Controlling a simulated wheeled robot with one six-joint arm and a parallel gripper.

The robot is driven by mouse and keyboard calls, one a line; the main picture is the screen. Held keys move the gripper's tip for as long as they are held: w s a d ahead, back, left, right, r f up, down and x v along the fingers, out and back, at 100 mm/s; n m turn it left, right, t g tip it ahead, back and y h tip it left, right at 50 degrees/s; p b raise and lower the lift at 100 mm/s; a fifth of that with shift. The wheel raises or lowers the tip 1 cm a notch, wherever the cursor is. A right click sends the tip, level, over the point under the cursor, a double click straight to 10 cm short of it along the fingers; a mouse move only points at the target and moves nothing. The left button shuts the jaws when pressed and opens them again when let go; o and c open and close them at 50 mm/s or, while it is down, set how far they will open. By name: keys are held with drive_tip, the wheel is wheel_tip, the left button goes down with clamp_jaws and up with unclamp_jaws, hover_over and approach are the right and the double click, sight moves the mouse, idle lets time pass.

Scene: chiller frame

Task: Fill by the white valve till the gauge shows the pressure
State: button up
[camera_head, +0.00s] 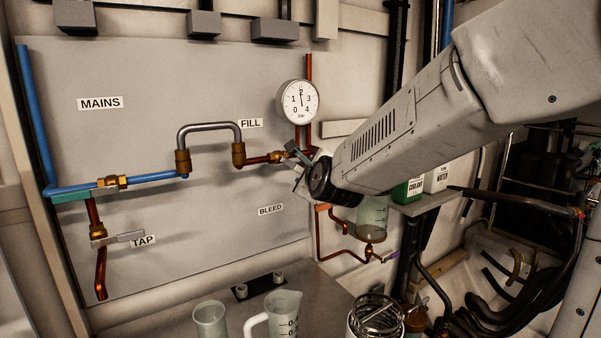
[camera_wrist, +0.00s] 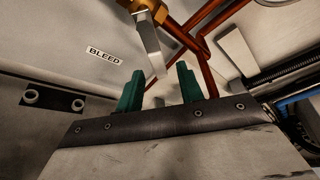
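The pressure gauge (camera_head: 298,101) is a round white dial on a copper pipe, marked 0 to 4 bar. Its thin needle appears to point upward, near the 2. The white valve (camera_wrist: 152,50) shows in the wrist view as a pale lever hanging from a brass body. My gripper (camera_wrist: 160,88) has two green fingers standing apart, and the lever's end reaches toward the gap between them. I cannot tell whether a finger touches it. In the head view my gripper (camera_head: 298,163) is at the right end of the FILL pipe, and my wrist hides much of the valve.
A blue MAINS pipe (camera_head: 80,188) and a TAP valve (camera_head: 125,237) are at the left. The BLEED label (camera_head: 271,210) is below the FILL pipe. Coolant and water bottles (camera_head: 408,190) (camera_head: 436,179) sit on a right-hand shelf.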

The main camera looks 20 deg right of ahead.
drive_tip(key=x, duration=0.5)
drive_tip(key=shift+w, duration=0.4)
clamp_jaws()
drive_tip(key=shift+a, duration=0.1)
